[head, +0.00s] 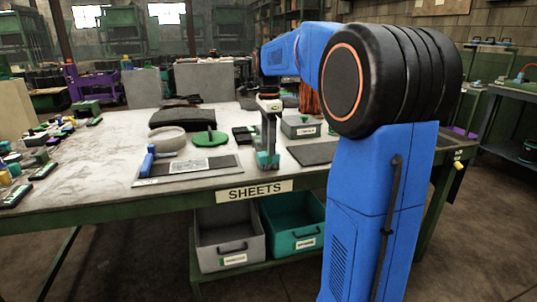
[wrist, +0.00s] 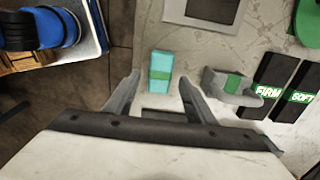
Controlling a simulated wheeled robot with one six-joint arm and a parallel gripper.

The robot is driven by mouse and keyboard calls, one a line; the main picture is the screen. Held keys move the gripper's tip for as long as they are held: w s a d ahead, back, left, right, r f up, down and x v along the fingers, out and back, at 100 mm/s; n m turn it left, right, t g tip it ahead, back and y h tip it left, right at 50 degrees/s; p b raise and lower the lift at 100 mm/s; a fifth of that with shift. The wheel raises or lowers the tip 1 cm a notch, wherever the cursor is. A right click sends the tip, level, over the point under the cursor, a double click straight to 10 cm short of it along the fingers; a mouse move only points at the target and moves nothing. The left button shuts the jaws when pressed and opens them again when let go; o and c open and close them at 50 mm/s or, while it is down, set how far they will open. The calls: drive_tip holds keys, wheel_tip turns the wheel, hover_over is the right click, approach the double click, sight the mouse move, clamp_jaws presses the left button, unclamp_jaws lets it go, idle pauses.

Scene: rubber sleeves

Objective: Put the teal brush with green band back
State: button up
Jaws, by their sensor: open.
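The teal brush with green band (wrist: 160,66) lies on the pale tabletop in the wrist view, a short block with the green band across its middle. My gripper (wrist: 159,79) is open, with one finger on each side of the brush's near end and a visible gap to each. In the head view my gripper (head: 267,152) points down near the table's front edge. A small dark rectangle shows behind the fingers in the wrist view, partly covered by the gripper body.
A grey block with a green band (wrist: 229,84) and black blocks marked FIRM (wrist: 268,88) and SOFT (wrist: 301,97) lie to the right in the wrist view. A dark mat (head: 225,166) and a green disc (head: 208,138) lie left of my gripper; another mat (head: 313,153) lies right.

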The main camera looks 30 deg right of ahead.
wheel_tip(320, 180, up, 6)
drive_tip(key=s+a+f+n+t, duration=0.1)
drive_tip(key=s+a+f+n, duration=0.2)
drive_tip(key=s+a+n, duration=0.35)
drive_tip(key=s+a+f+n+t, duration=0.1)
drive_tip(key=s+a+f+n, duration=0.25)
drive_tip(key=s, duration=0.55)
drive_tip(key=s+a+f+n+t, duration=0.1)
drive_tip(key=s+a+f+n, duration=0.2)
drive_tip(key=s+f+n, duration=0.2)
drive_tip(key=s+a+f+n+t, duration=0.1)
drive_tip(key=s+a+f+n, duration=0.2)
drive_tip(key=s+f+n, duration=0.3)
drive_tip(key=s+f, duration=0.2)
drive_tip(key=s, duration=0.1)
drive_tip(key=shift+s+f+t, duration=0.25)
drive_tip(key=shift+s+t, duration=0.1)
drive_tip(key=shift+t, duration=0.05)
